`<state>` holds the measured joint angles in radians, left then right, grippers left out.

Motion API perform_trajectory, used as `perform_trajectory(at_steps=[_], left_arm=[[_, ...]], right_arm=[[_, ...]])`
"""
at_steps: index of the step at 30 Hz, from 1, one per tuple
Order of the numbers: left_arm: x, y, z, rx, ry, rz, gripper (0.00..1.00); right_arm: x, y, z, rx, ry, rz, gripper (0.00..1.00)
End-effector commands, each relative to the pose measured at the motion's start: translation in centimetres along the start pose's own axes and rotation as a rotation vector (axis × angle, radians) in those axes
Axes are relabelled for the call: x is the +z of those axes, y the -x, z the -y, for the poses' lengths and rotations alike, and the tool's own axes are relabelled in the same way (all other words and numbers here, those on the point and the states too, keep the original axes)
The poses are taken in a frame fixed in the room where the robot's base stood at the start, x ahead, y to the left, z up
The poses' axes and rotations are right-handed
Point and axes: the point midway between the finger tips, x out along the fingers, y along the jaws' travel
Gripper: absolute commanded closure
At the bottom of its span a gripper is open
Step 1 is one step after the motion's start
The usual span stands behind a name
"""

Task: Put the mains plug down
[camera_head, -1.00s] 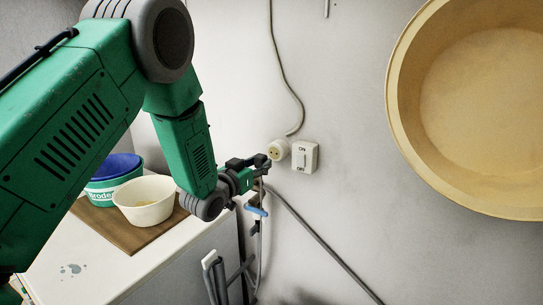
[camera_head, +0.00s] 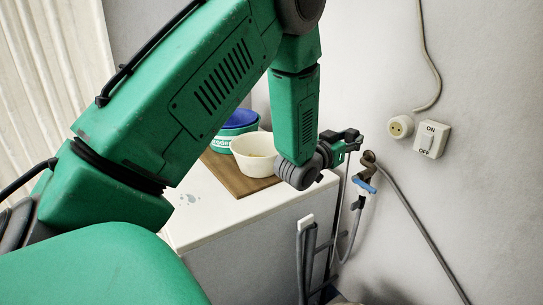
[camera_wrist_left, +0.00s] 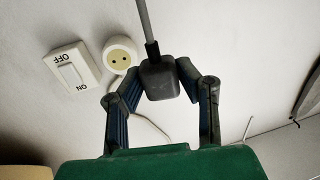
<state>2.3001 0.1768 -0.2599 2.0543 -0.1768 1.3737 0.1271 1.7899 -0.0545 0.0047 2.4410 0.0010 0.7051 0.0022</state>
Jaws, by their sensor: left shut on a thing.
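My left gripper (camera_head: 354,138) is in the air in front of the wall, to the left of the round cream socket (camera_head: 400,127). In the left wrist view its two fingers (camera_wrist_left: 160,80) are shut on the dark mains plug (camera_wrist_left: 160,79). A grey cable runs from the plug toward the top of that picture. The socket (camera_wrist_left: 120,55) shows there with its holes empty, behind and to the left of the plug. In the head view the plug is too small and dark to tell from the fingers. My right gripper is not in view.
A white worktop (camera_head: 225,212) stands below my left arm. On it a brown board (camera_head: 232,179) carries a cream bowl (camera_head: 255,154) and a blue-green tub (camera_head: 238,122). An ON/OFF switch (camera_head: 431,139) and a blue-handled tap (camera_head: 365,184) are on the wall. The worktop's front part is mostly clear.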

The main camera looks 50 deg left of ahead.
Motion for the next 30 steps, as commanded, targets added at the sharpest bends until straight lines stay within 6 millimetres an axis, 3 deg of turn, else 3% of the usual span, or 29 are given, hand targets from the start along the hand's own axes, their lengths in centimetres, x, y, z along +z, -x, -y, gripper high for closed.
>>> perform_trajectory(at_steps=[1, 6, 12, 19, 27, 30], left_arm=[[1.8, 1.3, 2.3, -0.063, 0.004, -0.001, 1.00], [4.8, 6.5, 9.2, -0.286, 0.005, -0.008, 1.00], [7.5, 12.4, 14.7, -0.498, -0.003, 0.001, 1.00], [9.1, 15.8, 17.0, -0.610, -0.013, 0.014, 1.00], [13.9, 16.2, 17.4, -0.622, -0.014, 0.020, 1.00], [14.9, 16.2, 17.4, -0.620, -0.014, 0.017, 1.00]], right_arm=[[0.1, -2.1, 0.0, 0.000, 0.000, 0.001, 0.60], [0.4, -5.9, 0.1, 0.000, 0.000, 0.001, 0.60], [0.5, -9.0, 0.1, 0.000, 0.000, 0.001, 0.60], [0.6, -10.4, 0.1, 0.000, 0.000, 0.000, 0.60], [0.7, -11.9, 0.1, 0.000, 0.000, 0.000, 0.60], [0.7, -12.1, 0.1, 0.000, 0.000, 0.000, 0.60]])
